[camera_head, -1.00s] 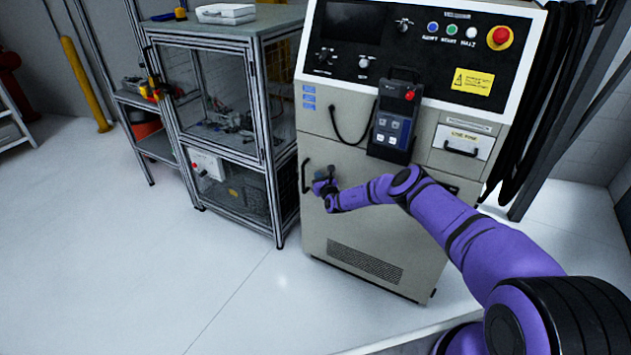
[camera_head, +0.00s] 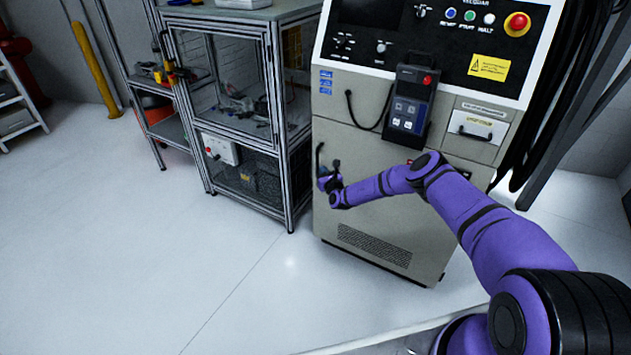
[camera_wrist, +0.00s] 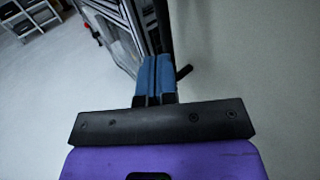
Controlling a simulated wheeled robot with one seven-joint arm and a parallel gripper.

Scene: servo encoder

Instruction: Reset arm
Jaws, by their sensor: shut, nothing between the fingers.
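My purple arm reaches from the lower right across the front of the beige control cabinet (camera_head: 365,215). My gripper (camera_head: 327,172) is small in the head view, in front of the cabinet's left side and close to a black door handle (camera_head: 318,157). I cannot tell whether it touches the handle. In the wrist view the two blue fingers of my gripper (camera_wrist: 155,76) lie side by side, shut, with nothing seen between them. A dark bar stands just beyond the fingertips there.
A metal-framed cage cabinet (camera_head: 290,130) stands just left of the control cabinet. A teach pendant (camera_head: 410,105) hangs on the control cabinet's front, and a red emergency stop (camera_head: 517,22) sits at its top right. The white floor (camera_head: 130,260) at lower left is clear.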

